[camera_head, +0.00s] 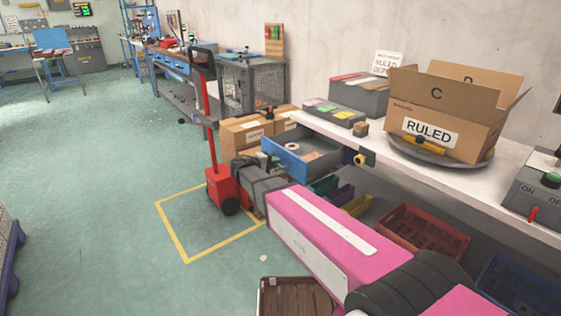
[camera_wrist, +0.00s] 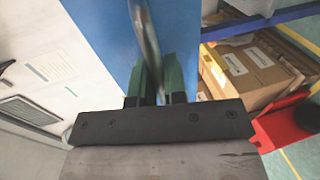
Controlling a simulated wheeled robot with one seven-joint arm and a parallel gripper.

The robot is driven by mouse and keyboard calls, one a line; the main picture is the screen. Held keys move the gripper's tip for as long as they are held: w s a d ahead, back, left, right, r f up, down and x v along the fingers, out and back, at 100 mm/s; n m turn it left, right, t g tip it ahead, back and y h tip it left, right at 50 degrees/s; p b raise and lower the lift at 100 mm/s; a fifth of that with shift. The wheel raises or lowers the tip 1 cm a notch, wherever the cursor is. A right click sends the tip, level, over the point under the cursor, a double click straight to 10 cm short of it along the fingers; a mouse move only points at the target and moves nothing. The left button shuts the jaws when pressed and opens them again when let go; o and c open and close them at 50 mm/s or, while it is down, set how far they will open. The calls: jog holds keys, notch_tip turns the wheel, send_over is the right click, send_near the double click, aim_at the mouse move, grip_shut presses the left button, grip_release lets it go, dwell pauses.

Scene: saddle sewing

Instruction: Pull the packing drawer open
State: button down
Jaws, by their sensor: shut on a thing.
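The packing drawer (camera_head: 287,160) has a blue front and hangs under the white bench. It stands partly out, and its grey inside shows in the head view with small tan and pale things in it. In the wrist view its blue front (camera_wrist: 98,30) fills the upper middle. A dark, slim handle (camera_wrist: 143,32) crosses that front. In the head view my pink arm reaches to the drawer, and the exact grip is hard to see there.
The white bench (camera_head: 415,178) carries an open "RULED" carton (camera_head: 432,95) on a round plate. Cardboard boxes (camera_head: 243,133) and a red hand truck (camera_head: 222,186) stand left of the drawer. Coloured bins and a red crate (camera_head: 425,235) sit under the bench. Green floor lies open at left.

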jog(key=shift+s+a, duration=0.15)
jog(key=c, duration=1.2)
grip_release()
jog(key=shift+a, duration=0.1)
jog(key=v, duration=1)
jog(key=shift+s+a, duration=0.2)
jog(key=shift+a, duration=0.05)
jog(key=shift+a, duration=0.1)
